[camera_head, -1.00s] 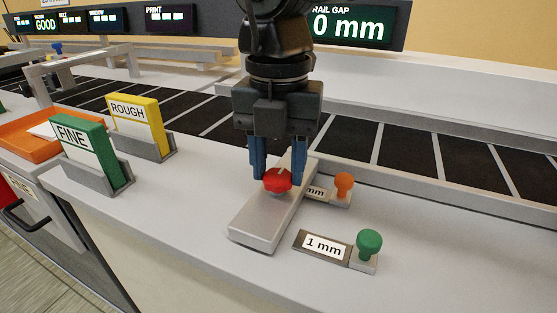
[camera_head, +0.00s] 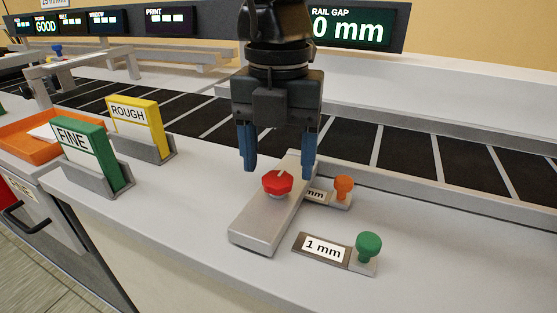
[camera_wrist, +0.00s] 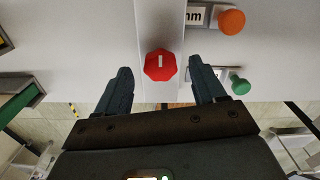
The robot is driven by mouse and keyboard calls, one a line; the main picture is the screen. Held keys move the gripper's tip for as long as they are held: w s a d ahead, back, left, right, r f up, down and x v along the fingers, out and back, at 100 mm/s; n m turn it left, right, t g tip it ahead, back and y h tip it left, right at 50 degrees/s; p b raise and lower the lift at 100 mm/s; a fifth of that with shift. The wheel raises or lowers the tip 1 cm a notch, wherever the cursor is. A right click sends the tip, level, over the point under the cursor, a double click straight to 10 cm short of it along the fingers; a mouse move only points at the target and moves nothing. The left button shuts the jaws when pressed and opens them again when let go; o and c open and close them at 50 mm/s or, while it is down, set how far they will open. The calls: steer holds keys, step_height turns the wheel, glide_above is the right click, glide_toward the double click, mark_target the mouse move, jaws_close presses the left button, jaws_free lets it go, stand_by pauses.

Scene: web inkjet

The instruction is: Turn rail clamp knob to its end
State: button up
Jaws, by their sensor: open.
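The red rail clamp knob (camera_head: 277,183) stands on a long grey metal block on the counter. It has a white mark on its top, and it also shows in the wrist view (camera_wrist: 160,66) with the mark running up and down the picture. My gripper (camera_head: 279,168) is open, with its blue fingers wide apart above and behind the knob. In the wrist view my fingers (camera_wrist: 160,80) are to either side of the knob, clear of it. Nothing is between the fingertips. The rail gap display (camera_head: 350,27) reads 0 mm, its left part hidden by my arm.
An orange knob (camera_head: 343,188) and a green knob (camera_head: 368,246) with a "1 mm" label (camera_head: 323,248) stand right of the block. A green FINE card (camera_head: 84,150) and yellow ROUGH card (camera_head: 135,125) stand left. A dark belt (camera_head: 403,153) runs behind.

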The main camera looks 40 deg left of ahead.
mark_target(278, 175)
step_height(278, 175, up, 6)
steer(key=shift+r+p, duration=0.15)
steer(key=shift+p, duration=0.2)
stand_by(0.4)
